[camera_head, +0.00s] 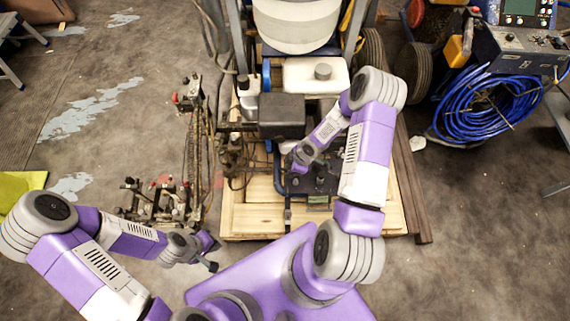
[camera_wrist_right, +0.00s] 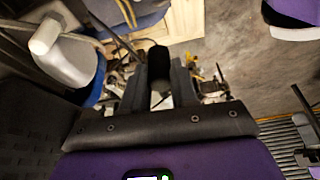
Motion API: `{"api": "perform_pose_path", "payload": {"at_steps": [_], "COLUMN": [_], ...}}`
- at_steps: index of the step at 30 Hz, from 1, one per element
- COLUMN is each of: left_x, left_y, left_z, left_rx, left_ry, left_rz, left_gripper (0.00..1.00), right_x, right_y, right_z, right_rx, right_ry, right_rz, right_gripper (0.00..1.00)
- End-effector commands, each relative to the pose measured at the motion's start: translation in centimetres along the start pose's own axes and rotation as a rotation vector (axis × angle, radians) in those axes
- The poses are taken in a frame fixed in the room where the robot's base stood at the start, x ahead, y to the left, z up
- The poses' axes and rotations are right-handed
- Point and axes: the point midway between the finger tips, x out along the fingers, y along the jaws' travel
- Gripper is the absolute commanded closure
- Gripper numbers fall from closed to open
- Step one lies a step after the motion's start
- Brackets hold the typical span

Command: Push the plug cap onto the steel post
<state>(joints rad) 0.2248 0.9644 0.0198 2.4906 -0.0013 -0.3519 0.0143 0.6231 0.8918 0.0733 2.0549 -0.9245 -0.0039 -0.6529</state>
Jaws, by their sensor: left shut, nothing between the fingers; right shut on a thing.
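My right gripper (camera_wrist_right: 172,78) is shut on a black cylindrical thing, which looks like the plug cap (camera_wrist_right: 158,62), in the right wrist view. In the head view, my right gripper (camera_head: 291,153) reaches in over the front of the striper's engine, where the cap is too small to make out. I cannot pick out the steel post in either view. Whether the cap touches it cannot be told. My left gripper (camera_head: 212,265) is shut and empty, low over the floor at the left front, away from the machine.
The line striper (camera_head: 282,115) stands on a wooden pallet (camera_head: 255,220). Metal spray parts (camera_head: 155,200) stand to its left. A coiled blue hose (camera_head: 487,105) lies at the right. The concrete floor at far left and lower right is mostly clear.

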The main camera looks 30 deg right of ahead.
Motion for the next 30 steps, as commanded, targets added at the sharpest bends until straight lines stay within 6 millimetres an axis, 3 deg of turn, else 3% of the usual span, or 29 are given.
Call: {"api": "perform_pose_path", "payload": {"at_steps": [12, 22, 30], "left_x": [-0.2, 0.2, 1.9], "left_y": [0.1, -0.1, -0.7], "left_z": [0.0, 0.0, -0.1], "left_rx": [0.0, 0.0, 0.0], "left_ry": [0.0, 0.0, 0.0], "left_rz": [0.0, 0.0, 0.0], "left_gripper": [1.0, 1.0, 1.0], "right_x": [1.4, 2.0, 4.0], "right_y": [2.0, 2.2, 2.3], "right_z": [3.3, 3.9, 4.6], "right_rx": [-0.091, -0.101, -0.101], "right_ry": [0.0, -0.001, -0.001], "right_rz": [-0.033, -0.038, -0.037], "right_gripper": [0.99, 0.99, 0.99]}}
